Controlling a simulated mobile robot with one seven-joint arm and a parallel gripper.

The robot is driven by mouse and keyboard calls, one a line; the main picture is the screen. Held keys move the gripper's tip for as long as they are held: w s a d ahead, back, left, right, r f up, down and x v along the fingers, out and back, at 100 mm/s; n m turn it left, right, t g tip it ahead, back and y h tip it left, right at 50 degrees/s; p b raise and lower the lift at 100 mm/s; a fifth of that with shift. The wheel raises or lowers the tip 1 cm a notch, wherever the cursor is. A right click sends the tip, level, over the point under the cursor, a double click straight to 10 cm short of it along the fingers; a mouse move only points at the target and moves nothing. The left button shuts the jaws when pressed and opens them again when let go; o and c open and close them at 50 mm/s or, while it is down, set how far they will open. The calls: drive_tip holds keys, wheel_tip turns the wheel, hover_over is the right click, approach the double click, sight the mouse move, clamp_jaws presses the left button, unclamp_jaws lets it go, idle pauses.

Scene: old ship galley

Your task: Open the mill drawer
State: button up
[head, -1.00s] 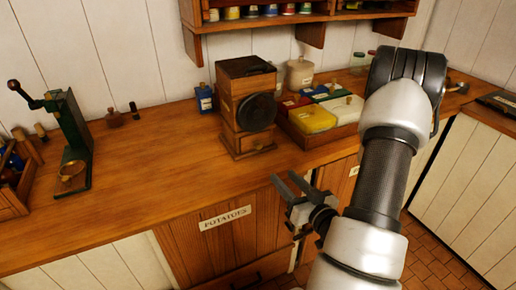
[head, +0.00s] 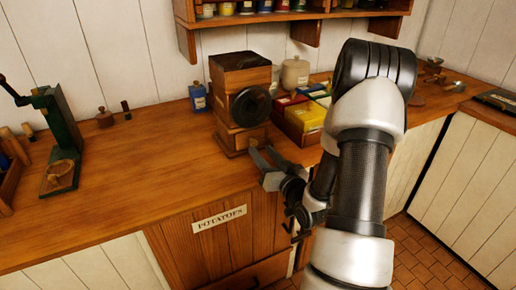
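The mill (head: 233,78) is a tall wooden box with a round black disc on its front, standing on the wooden counter (head: 130,165). Its drawer (head: 241,138) is in the base, below the disc, and looks shut. My gripper (head: 262,150) is just in front of the lower right of the drawer, with its two fingers apart and pointing at it. The drawer's small knob is at or behind the fingertips and hard to make out. I cannot tell whether the fingers touch it.
Right of the mill is a tray with yellow and red boxes (head: 305,114), partly behind my arm. A green hand-cranked device (head: 62,125) is farther left. The counter's middle is clear.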

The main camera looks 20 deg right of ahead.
sight(255, 144)
drive_tip(key=shift+w, duration=2)
clamp_jaws()
